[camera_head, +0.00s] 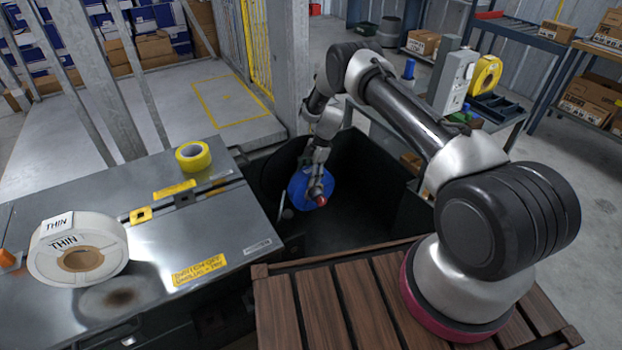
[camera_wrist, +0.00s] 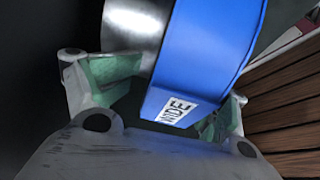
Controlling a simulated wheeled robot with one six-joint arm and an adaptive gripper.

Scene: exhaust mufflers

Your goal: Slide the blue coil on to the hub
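The blue coil (camera_head: 298,187) is a wide ring inside the dark bin, at the end of my arm. In the wrist view the coil (camera_wrist: 212,55) fills the middle and shows a white WIDE label. My gripper (camera_head: 319,172) reaches down over it. The coil's bore is hidden.
A white THIN coil (camera_head: 110,259) and a yellow coil (camera_head: 193,155) are on the metal bench (camera_head: 215,235) at left. Another yellow coil (camera_head: 485,75) stands at the back right. The dark bin walls (camera_head: 385,150) surround my gripper. A wooden slatted surface (camera_head: 330,305) is in front.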

